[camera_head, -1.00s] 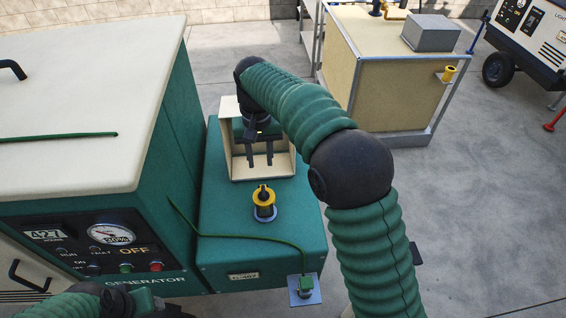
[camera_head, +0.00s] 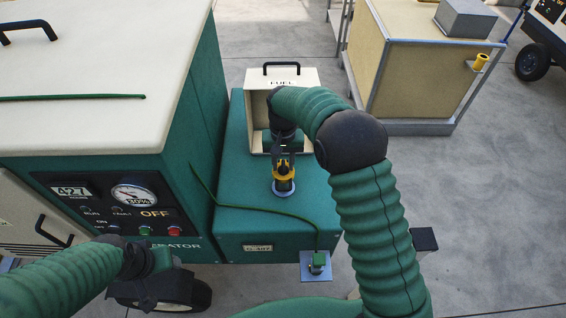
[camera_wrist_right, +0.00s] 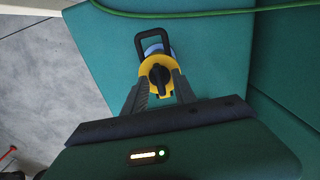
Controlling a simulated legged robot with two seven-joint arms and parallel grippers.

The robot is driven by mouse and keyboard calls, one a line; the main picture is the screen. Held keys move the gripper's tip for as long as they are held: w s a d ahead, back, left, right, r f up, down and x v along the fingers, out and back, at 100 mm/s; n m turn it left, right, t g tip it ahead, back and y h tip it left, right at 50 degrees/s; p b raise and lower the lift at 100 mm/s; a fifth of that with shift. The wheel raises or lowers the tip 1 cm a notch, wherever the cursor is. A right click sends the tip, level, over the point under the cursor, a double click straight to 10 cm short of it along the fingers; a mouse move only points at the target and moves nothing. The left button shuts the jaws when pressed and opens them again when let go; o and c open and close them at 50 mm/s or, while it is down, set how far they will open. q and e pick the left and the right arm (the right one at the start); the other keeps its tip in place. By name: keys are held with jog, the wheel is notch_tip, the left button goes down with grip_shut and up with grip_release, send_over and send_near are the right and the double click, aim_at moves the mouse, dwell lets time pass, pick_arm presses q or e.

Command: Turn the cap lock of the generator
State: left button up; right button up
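The generator (camera_head: 85,125) is the large green and cream machine at left. Its fuel cap is yellow with a black lock lever and stands on the green tank (camera_head: 240,190). The cap (camera_head: 284,186) also shows in the right wrist view, where I see the cap's yellow ring (camera_wrist_right: 148,83) and the black lever (camera_wrist_right: 159,78). My right gripper (camera_head: 284,165) points down at the cap. In the wrist view its fingers (camera_wrist_right: 160,88) are apart, one on each side of the lever; contact is unclear. My left gripper (camera_head: 150,268) is low at left, its fingers unclear.
A cream fuel housing (camera_head: 253,80) with a black handle stands behind the cap. A green cord (camera_head: 260,211) runs to a small green fitting (camera_head: 318,262) at the tank's front. A tan cabinet (camera_head: 415,80) stands at back right.

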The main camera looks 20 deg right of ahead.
jog(key=shift+f, duration=0.15)
jog(key=shift+w+f, duration=0.1)
jog(key=shift+w, duration=0.05)
jog(key=shift+d, duration=0.15)
grip_shut()
